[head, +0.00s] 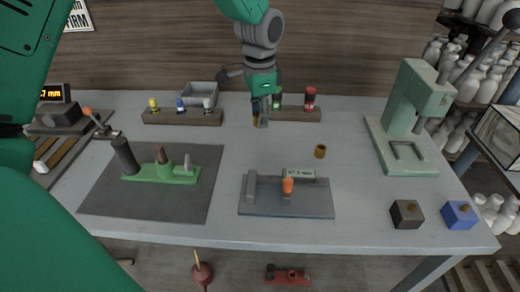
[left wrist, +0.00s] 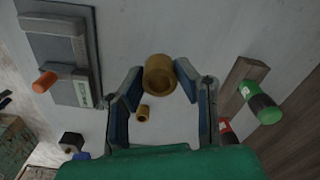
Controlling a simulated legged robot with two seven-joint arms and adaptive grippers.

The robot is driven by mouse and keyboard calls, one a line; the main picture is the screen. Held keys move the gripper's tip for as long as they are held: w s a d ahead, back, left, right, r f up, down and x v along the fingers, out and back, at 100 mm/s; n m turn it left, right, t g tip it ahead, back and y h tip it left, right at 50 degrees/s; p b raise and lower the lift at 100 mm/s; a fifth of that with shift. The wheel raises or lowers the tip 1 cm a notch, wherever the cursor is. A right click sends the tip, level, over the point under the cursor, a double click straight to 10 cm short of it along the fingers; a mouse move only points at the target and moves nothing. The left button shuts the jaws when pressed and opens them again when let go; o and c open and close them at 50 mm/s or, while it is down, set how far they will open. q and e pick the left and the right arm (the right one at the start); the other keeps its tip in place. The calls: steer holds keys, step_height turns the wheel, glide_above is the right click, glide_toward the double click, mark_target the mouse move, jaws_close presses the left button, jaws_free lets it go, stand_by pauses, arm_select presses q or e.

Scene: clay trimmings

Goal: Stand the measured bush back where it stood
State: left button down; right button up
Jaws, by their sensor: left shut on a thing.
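My left gripper (head: 261,108) is shut on a brass-coloured bush (head: 256,118), in front of the back right wooden rack. A grey measuring fixture (head: 252,187) with an orange-tipped part and a small display lies at the front middle. My right gripper is not in view.
The wooden rack (head: 300,115) holds green and red-topped plugs; another rack (head: 182,117) stands at left. A dark mat (head: 105,195) bears a green fixture. A green press (head: 400,110) stands right; black (head: 406,214) and blue (head: 459,215) blocks sit front right. The bench centre is mostly free.

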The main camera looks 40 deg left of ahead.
mark_target(260, 151)
arm_select(q)
step_height(260, 151, down, 9)
steer(key=shift+d+r+b, duration=0.1)
steer(key=shift+b, duration=0.4)
steer(key=c, duration=1.2)
jaws_free()
step_height(260, 151, up, 12)
steer(key=p, duration=0.1)
steer(key=shift+s, duration=0.1)
